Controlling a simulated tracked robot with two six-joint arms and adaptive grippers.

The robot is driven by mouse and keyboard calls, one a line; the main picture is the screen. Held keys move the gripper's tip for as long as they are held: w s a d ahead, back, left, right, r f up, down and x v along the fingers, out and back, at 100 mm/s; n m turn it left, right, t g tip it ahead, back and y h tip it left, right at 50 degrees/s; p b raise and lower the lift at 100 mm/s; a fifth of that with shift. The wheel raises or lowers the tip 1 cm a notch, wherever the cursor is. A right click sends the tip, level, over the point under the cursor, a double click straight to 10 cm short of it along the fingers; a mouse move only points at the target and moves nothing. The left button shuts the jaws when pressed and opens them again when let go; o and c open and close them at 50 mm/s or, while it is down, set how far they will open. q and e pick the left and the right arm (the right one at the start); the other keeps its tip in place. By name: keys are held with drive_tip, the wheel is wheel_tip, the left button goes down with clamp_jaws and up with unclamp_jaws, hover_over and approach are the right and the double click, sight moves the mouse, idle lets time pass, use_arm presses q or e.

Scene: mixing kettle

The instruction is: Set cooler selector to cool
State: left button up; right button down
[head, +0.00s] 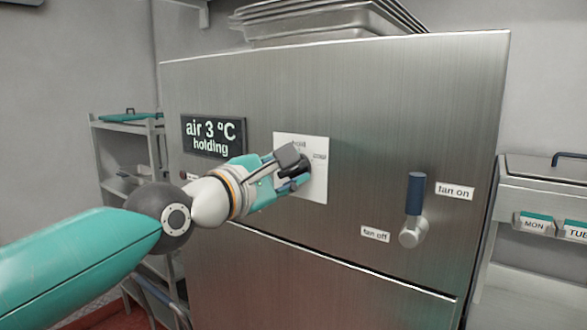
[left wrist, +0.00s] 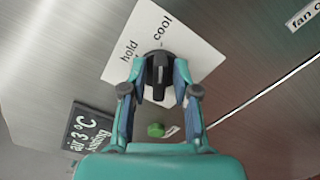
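The cooler selector is a black knob (left wrist: 158,76) on a white plate (left wrist: 190,40) marked "hold" and "cool". In the left wrist view its upper end lies below the "cool" label (left wrist: 163,28), with the "hold" label (left wrist: 128,50) to its left. My left gripper (left wrist: 159,78) has one finger on each side of the knob and looks shut on it; the exact contact is hard to see. In the head view my left gripper (head: 292,170) covers the knob in front of the plate (head: 318,185). The display (head: 213,136) reads "air 3 °C holding". My right gripper is not in view.
A fan lever (head: 413,210) with a blue grip stands upright right of the selector, between "fan on" and "fan off" labels. A small green round part (left wrist: 156,130) sits below the knob in the wrist view. Trays (head: 330,20) lie on the steel cabinet (head: 400,100).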

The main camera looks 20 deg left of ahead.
use_arm(q)
drive_tip(key=shift+o, duration=0.6)
drive_tip(key=shift+w, duration=0.1)
drive_tip(key=shift+s, duration=0.2)
drive_tip(key=shift+s+a, duration=0.1)
drive_tip(key=shift+s, duration=0.05)
drive_tip(key=v, duration=0.6)
drive_tip(key=shift+s, duration=0.35)
